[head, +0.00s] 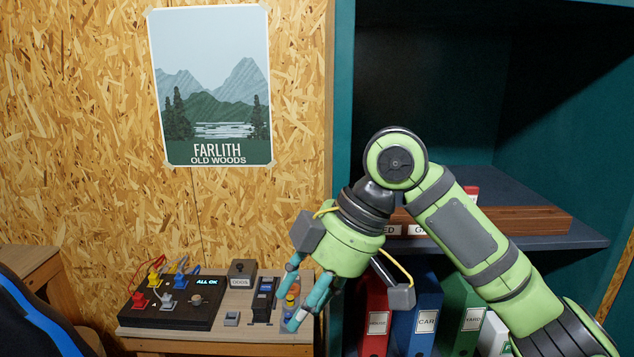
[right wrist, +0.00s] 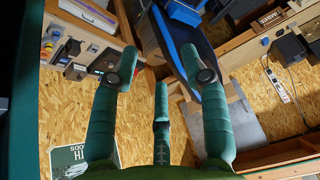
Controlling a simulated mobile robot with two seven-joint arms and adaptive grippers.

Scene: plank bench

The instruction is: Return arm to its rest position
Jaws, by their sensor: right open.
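My right arm (head: 465,245) comes in from the lower right, bends at a raised elbow and reaches down to the left in the head view. Its right gripper (head: 305,300) hangs over the right end of the small plank bench, in front of the shelf unit's edge. Its teal fingers are spread and hold nothing; they also show apart in the right wrist view (right wrist: 163,75). The fingers partly hide a few small coloured items on the bench, and I cannot tell whether they touch them. My left gripper does not show.
A control panel (head: 170,312) with coloured levers and an "ALL OK" display lies on the bench (head: 240,336). Binders (head: 427,315) stand on the lower shelf, behind my arm. A wooden rack (head: 530,219) sits on the shelf above. A dark blue-striped thing (head: 40,315) fills the lower left.

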